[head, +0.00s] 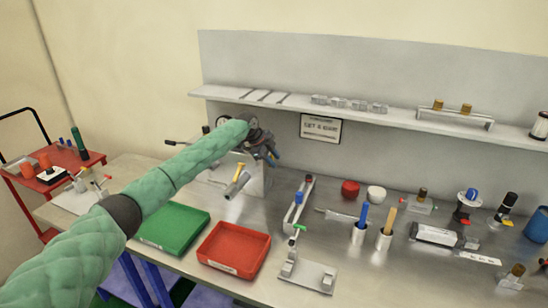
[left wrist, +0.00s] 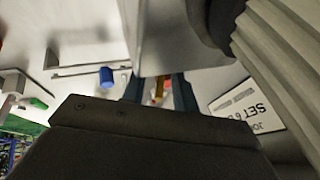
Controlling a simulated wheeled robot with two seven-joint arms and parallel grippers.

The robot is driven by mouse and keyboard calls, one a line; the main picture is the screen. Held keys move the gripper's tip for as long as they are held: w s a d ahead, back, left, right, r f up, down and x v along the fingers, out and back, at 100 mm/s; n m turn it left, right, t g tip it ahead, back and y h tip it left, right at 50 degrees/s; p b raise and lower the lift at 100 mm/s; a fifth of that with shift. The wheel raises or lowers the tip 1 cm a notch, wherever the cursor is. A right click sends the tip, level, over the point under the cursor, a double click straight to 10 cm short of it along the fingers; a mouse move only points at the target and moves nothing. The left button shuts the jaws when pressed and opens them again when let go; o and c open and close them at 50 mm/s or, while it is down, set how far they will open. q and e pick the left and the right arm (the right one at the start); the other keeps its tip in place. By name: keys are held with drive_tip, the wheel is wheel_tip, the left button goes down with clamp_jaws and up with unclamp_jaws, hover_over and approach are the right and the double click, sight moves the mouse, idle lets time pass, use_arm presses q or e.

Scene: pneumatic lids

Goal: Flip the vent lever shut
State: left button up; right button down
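A grey box-shaped unit (head: 256,180) stands on the bench against the back panel, partly hidden by my left arm. A small yellow-handled part (head: 239,170) shows on its front; I cannot tell whether this is the vent lever. My left gripper (head: 272,154) is at the top of the unit, in front of the back panel. In the left wrist view its two dark fingers stand apart (left wrist: 158,90), with a small brass-yellow part (left wrist: 158,91) visible between or beyond them. I cannot tell whether they touch it. My right gripper is not in view.
A green tray (head: 146,241) and a red tray (head: 205,261) lie at the bench front. A clamp fixture (head: 318,277), a white cup (head: 359,236) and small fittings stand to the right. A shelf (head: 395,112) runs above. A sign (head: 321,128) hangs beside the gripper.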

use_arm(q)
drive_tip(key=shift+w+d+f, duration=0.1)
drive_tip(key=shift+f, duration=0.3)
drive_tip(key=shift+r, duration=0.1)
clamp_jaws()
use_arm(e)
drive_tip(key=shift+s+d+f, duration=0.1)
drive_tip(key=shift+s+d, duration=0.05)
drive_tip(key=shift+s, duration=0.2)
use_arm(q)
drive_tip(key=shift+d, duration=0.1)
drive_tip(key=shift+w+r+g+y+b, duration=0.1)
drive_tip(key=shift+w+g+y+b, duration=0.15)
drive_tip(key=shift+g+b, duration=0.35)
unclamp_jaws()
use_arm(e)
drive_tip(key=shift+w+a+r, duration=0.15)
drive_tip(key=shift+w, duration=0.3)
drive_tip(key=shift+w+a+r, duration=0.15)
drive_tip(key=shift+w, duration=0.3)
